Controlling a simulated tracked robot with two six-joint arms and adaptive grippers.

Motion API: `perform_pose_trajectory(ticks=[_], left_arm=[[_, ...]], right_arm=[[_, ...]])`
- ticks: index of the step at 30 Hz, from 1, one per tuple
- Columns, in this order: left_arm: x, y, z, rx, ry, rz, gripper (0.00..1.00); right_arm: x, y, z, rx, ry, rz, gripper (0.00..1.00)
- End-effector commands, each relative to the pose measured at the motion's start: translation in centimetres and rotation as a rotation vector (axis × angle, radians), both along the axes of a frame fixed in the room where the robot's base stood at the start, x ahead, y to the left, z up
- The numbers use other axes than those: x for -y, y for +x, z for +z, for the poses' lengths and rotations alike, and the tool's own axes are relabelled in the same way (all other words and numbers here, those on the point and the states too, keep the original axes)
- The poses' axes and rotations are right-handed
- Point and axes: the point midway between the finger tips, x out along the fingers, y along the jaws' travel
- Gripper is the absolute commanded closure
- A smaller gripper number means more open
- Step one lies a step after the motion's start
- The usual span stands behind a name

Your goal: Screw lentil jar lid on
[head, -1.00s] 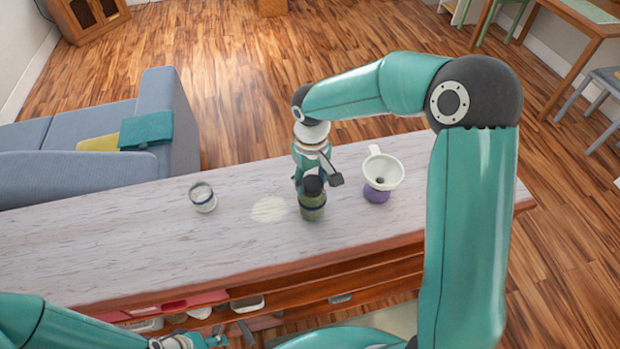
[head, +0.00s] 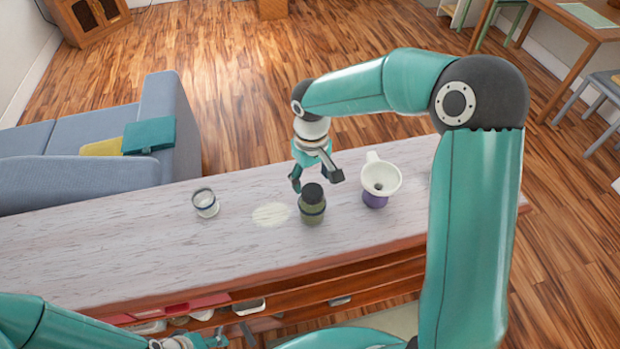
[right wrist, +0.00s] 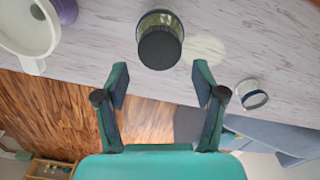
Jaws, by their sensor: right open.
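The lentil jar (head: 312,214) is an upright, green-filled jar on the counter, with its dark lid (head: 312,193) on top. In the right wrist view the lid (right wrist: 159,49) appears as a dark disc covering the jar's mouth, with the green jar body (right wrist: 160,19) beyond it. Whether the lid is fully tightened cannot be told. My right gripper (head: 317,179) is open and empty, just behind the jar in the head view. In the right wrist view its spread fingers (right wrist: 160,88) are apart from the lid. My left gripper (head: 228,338) is low at the bottom edge, partly cut off.
A white funnel (head: 391,166) sits on a purple-based container (head: 374,201) close to the jar's right. A small glass jar with a dark band (head: 205,203) stands at the left. A pale patch (head: 271,214) lies between on the counter (head: 110,235). The counter's left stretch is clear.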

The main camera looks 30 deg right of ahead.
Motion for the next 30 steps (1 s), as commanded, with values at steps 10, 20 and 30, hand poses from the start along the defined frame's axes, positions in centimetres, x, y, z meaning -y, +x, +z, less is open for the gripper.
perform_pose_trajectory(ticks=[10, 20, 30], left_arm=[[0.0, 0.0, 1.3, 0.0, 0.0, 0.0, 0.6], [0.0, 0.0, 1.3, 0.0, 0.0, 0.0, 0.6], [0.0, 0.0, 1.3, 0.0, 0.0, 0.0, 0.6]], right_arm=[[0.0, 0.0, 1.8, 0.001, 0.0, 0.0, 0.31], [0.0, 0.0, 1.8, 0.0, 0.0, 0.0, 0.02], [0.0, 0.1, 2.6, 0.002, 0.0, 0.0, 0.02]])
